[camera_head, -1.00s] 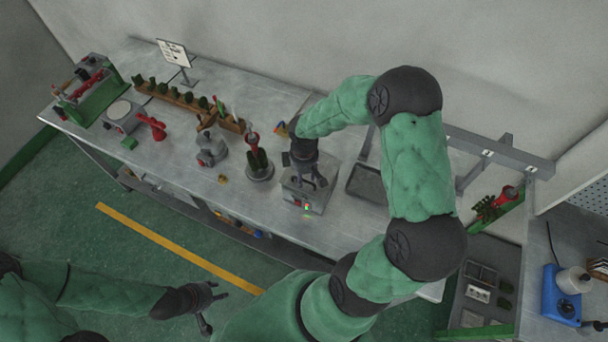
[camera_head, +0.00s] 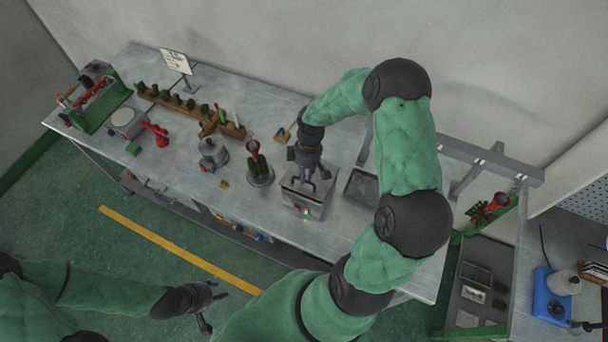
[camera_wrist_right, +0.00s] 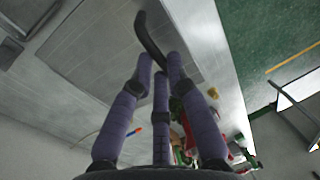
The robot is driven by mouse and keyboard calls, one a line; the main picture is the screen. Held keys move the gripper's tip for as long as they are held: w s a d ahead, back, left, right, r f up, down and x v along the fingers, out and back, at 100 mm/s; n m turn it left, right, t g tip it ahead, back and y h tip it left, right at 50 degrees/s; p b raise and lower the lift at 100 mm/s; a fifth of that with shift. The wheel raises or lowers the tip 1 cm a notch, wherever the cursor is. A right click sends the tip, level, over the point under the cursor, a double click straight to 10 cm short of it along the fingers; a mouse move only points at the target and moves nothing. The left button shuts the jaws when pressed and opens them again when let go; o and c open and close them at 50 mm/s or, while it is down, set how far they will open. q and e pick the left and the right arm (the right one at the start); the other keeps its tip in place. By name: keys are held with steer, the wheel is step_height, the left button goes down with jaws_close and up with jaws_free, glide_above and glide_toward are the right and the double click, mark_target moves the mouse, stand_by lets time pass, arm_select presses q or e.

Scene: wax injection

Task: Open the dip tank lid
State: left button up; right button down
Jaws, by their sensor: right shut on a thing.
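The dip tank (camera_head: 302,208) is a grey box with a small green light on its front, standing near the front edge of the long metal bench. My right gripper (camera_head: 307,185) reaches down over its top and partly hides the lid. In the right wrist view, its three fingers (camera_wrist_right: 160,66) are closed together on a dark curved handle (camera_wrist_right: 148,36) above a flat grey panel (camera_wrist_right: 110,42), which appears to be the lid. Any gap under the lid cannot be made out. My left gripper (camera_head: 204,304) hangs empty over the floor, with its fingers apart.
Left of the tank are a pot with a red-handled tool (camera_head: 257,165) and a grey pot (camera_head: 212,155). A shallow dark tray (camera_head: 361,188) lies just right of the tank. A wooden rack (camera_head: 180,101) runs along the back, and a sign (camera_head: 176,62) stands behind it.

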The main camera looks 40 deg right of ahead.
steer(key=d+r+y+p, duration=0.1)
steer(key=w+d+r+g+y, duration=0.1)
steer(key=shift+r+p, duration=0.35)
arm_select(q)
steer(key=shift+b+x, duration=1.8)
steer(key=shift+b, duration=1.2)
arm_select(e)
steer(key=w+d+r+y, duration=0.1)
steer(key=w+d, duration=0.2)
steer(key=d, duration=0.3)
steer(key=w+d+r+g+y, duration=0.1)
steer(key=w+d, duration=0.2)
steer(key=d, duration=0.4)
steer(key=shift+w+d+r+g+y, duration=0.15)
steer(key=shift+w+r+g+y, duration=0.15)
steer(key=shift+r+y, duration=0.1)
arm_select(q)
steer(key=shift+w+a, duration=0.15)
arm_select(e)
steer(key=c, duration=1.2)
jaws_free()
steer(key=shift+w+d, duration=0.1)
steer(key=shift+w, duration=0.05)
steer(key=shift+v, duration=3.95)
